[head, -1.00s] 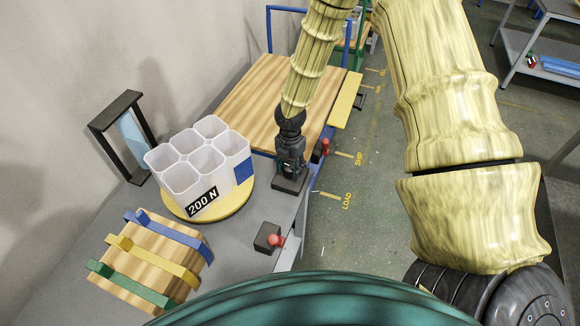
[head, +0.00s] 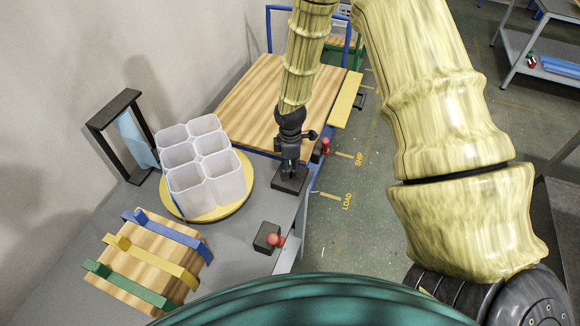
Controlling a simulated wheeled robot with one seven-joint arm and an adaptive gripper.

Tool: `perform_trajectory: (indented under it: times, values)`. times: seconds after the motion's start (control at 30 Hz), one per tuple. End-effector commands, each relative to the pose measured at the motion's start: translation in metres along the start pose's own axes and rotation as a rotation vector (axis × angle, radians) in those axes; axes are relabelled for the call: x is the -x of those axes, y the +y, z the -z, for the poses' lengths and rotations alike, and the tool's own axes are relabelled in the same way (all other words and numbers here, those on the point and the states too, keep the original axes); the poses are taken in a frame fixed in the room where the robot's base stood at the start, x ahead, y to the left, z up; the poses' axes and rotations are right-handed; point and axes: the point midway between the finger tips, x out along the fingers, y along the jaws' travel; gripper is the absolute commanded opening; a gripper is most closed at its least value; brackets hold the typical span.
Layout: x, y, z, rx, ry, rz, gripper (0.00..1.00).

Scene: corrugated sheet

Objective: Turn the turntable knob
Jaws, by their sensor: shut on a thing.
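The round yellow turntable (head: 242,199) sits on the grey bench and carries a white bin block (head: 190,165) with several open cells. To its right, a dark square base (head: 290,183) stands near the bench edge. My gripper (head: 289,170) points down onto this base and is shut on the knob there. The knob itself is hidden by the fingers.
A wooden block with green, yellow and blue straps (head: 140,262) lies at front left. A black frame (head: 122,135) stands at the back left. A red knob on a black box (head: 268,238) is near the front edge. A wooden board (head: 260,100) lies behind.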

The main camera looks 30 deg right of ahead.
Motion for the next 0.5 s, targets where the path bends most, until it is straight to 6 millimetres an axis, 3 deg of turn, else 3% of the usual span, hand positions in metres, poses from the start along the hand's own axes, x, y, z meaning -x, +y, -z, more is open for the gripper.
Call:
perform_trajectory:
  times: [0.5]
  values:
    - [0.0, 0.0012, 0.0002, -0.49, 0.001, -0.003, 0.21]
